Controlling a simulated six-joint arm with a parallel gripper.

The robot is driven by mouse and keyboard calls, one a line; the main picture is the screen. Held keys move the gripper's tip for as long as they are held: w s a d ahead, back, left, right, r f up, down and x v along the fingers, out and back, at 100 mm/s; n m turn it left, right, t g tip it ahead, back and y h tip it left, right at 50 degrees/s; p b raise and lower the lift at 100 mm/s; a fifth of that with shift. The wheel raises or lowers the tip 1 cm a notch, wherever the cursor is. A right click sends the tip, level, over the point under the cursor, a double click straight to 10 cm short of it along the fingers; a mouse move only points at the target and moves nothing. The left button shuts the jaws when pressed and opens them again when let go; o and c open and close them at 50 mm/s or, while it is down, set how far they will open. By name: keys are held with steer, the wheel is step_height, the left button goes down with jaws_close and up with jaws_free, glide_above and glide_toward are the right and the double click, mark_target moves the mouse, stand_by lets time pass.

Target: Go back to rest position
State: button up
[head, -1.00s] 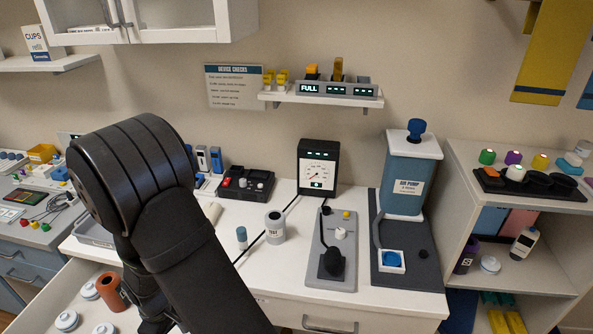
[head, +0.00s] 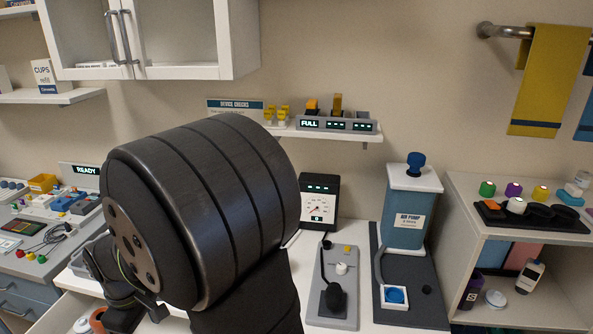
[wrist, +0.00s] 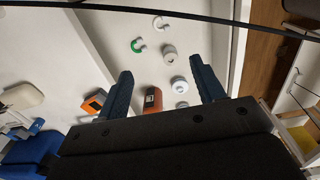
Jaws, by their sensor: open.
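My gripper (wrist: 160,92) shows in the wrist view with its two dark blue fingers spread apart and nothing between them in its grasp. Below it, some way off, is an open white drawer holding an orange-brown cylinder (wrist: 152,100), white round pieces (wrist: 179,84) and a green ring-shaped piece (wrist: 137,45). In the head view my dark arm fills the centre left, and the gripper's fingers cannot be made out there. The arm hides part of the counter and most of the drawer.
A gauge box (head: 318,200), a grey panel with a black lever (head: 336,298) and a blue air pump (head: 405,215) stand on the counter right of my arm. A wall shelf (head: 325,132) and a white cabinet (head: 150,40) are behind and above. An open shelf unit (head: 520,250) stands at right.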

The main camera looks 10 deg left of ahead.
step_height(320, 180, up, 7)
steer(key=w, duration=0.7)
steer(key=shift+w, duration=0.25)
steer(key=shift+f, duration=0.1)
steer(key=o, duration=0.8)
